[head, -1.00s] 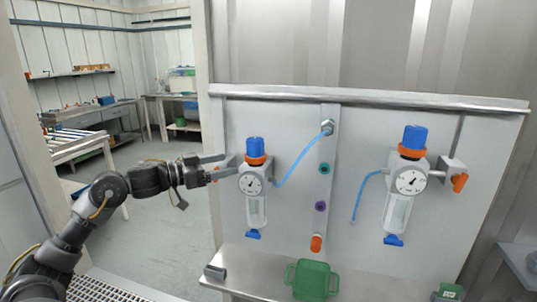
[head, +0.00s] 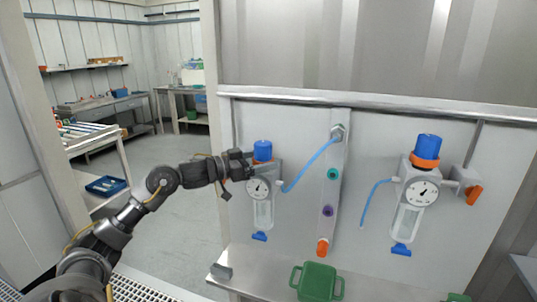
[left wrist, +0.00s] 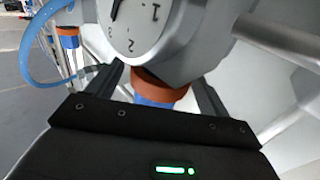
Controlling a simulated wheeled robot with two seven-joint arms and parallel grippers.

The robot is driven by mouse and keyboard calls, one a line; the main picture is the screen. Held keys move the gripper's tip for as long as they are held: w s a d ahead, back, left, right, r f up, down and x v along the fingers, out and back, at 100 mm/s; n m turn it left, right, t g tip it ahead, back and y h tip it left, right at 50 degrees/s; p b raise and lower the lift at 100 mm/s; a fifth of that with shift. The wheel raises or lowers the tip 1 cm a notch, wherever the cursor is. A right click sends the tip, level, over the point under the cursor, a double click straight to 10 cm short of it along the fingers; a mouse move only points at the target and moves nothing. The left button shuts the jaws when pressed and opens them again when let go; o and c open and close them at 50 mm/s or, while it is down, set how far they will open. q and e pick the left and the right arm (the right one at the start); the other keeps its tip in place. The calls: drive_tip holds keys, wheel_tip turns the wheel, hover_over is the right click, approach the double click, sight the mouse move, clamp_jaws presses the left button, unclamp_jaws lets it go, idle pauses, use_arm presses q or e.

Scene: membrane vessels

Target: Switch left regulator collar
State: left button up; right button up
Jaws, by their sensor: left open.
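The left regulator (head: 262,212) has a blue knob (head: 263,150) on top, a round gauge (head: 257,188) and a clear bowl. Its orange collar (left wrist: 160,84) shows in the left wrist view, just beyond my gripper's palm. In the head view my gripper hides most of it. My left gripper (head: 250,162) is open at the regulator's top, level with the collar. In the left wrist view its dark fingers (left wrist: 164,82) stand on either side of the collar and the blue knob. I cannot tell whether they touch. My right gripper is not in view.
A right regulator (head: 409,212) with its own orange collar and an orange side valve (head: 474,194) hangs on the same panel (head: 290,240). A blue hose (head: 312,165) runs to the middle strip. A green container (head: 317,282) sits on the ledge below.

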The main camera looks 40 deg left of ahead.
use_arm(q)
drive_tip(key=shift+p+x, duration=0.3)
drive_tip(key=shift+x, duration=1)
drive_tip(key=shift+c, duration=0.3)
